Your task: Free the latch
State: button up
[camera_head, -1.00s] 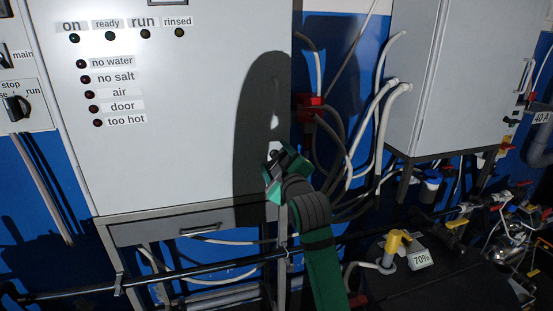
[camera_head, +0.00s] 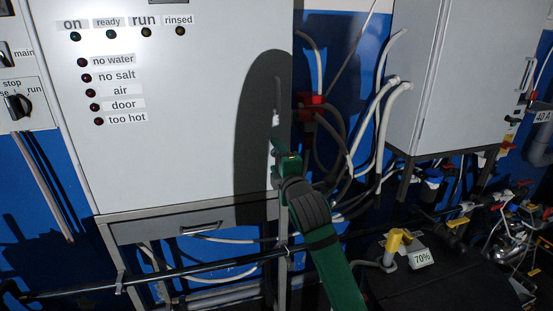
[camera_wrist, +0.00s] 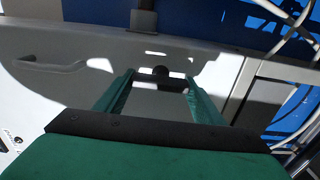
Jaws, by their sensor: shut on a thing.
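My gripper (camera_head: 281,150) is at the right edge of the white cabinet's front, low on the door, its fingers toward the panel. In the wrist view the two green fingers of my gripper (camera_wrist: 160,88) stand on either side of a small dark part, which looks like the latch (camera_wrist: 161,71), and are shut on it. In the head view my gripper hides the latch. The white cabinet (camera_head: 190,100) fills the left of the head view. I cannot tell how the latch is turned.
A red fitting (camera_head: 312,104) and grey hoses hang just right of the cabinet. A dark pipe (camera_head: 180,274) runs across below it. A yellow-topped fitting (camera_head: 396,238) with a 70% label stands at lower right. A drawer (camera_head: 200,224) sits under the door.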

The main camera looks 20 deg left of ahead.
dwell(0.4)
jog(key=shift+s, duration=0.1)
jog(key=o, duration=1.1)
jog(key=shift+c, duration=0.2)
jog(key=v, duration=1)
jog(key=shift+s, duration=0.3)
jog(key=shift+d, duration=0.15)
jog(key=shift+f, duration=0.15)
